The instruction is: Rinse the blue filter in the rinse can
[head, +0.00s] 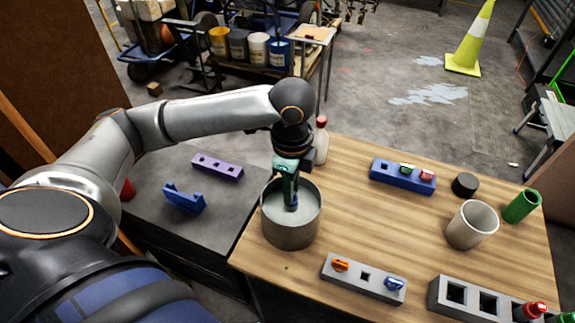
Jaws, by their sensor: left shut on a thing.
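The rinse can (289,233) is a round metal can with pale liquid in it, at the left side of the wooden table. My left gripper (290,195) points down into the can's mouth from above. It is shut on the blue filter (291,204), a small dark blue piece at the fingertips, mostly hidden by the fingers. The filter is inside the rim, low near the liquid; I cannot tell how deep it sits. My right gripper is not in view.
A white bottle (321,147) with a red cap stands close behind the gripper. A blue slotted block (386,178), grey block (345,285), beige cup (471,226), black cap (465,184) and green cylinder (521,206) stand to the right. The table's middle is clear.

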